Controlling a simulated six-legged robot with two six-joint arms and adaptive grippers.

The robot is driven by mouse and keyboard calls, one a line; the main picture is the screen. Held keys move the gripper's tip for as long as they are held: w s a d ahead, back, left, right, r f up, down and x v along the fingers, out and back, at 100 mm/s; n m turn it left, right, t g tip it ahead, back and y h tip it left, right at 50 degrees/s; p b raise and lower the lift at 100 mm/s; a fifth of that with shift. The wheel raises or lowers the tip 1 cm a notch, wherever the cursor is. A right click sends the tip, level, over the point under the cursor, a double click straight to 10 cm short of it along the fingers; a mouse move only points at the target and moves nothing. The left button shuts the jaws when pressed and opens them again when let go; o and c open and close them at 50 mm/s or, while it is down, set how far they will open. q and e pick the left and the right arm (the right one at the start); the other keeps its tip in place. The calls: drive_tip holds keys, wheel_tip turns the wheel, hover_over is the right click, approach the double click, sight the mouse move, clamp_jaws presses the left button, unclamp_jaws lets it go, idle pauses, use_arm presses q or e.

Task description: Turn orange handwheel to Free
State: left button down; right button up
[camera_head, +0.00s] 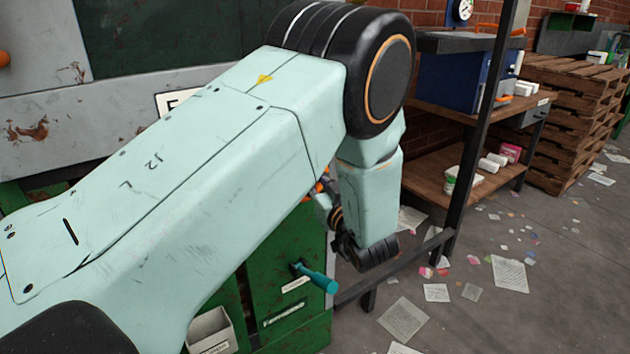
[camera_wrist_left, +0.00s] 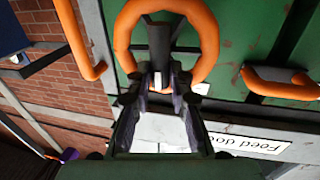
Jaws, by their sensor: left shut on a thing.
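The orange handwheel (camera_wrist_left: 205,40) shows in the left wrist view as a thick ring with a dark spoke, in front of a green panel. My left gripper (camera_wrist_left: 158,82) is shut on the lower part of the handwheel, where the rim and spoke meet. In the head view my left arm crosses the picture and covers most of the wheel and gripper. Only a small bit of orange (camera_head: 320,186) shows beside the wrist. No Free marking can be read. My right gripper is in neither view.
A teal lever (camera_head: 318,279) sticks out of the green cabinet (camera_head: 262,290) below the wrist. A dark metal post (camera_head: 478,130) stands to the right. Papers litter the floor.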

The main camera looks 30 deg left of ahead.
use_arm(q)
drive_tip(key=shift+s+a+f+n+g+y+b, duration=0.15)
drive_tip(key=shift+f+n+g+y+b, duration=0.35)
drive_tip(key=shift+n+b, duration=1.9)
drive_tip(key=shift+s+f+n+g+y+b, duration=0.3)
drive_tip(key=shift+n+y, duration=0.4)
drive_tip(key=shift+n, duration=3.55)
drive_tip(key=shift+s+a+f+n+g+y+b, duration=0.1)
drive_tip(key=shift+f+n+g+y+b, duration=0.35)
drive_tip(key=shift+n+b, duration=1.95)
drive_tip(key=shift+r+n+y+p, duration=0.25)
drive_tip(key=shift+n+p, duration=0.65)
drive_tip(key=shift+n, duration=0.25)
drive_tip(key=c, duration=1.2)
unclamp_jaws()
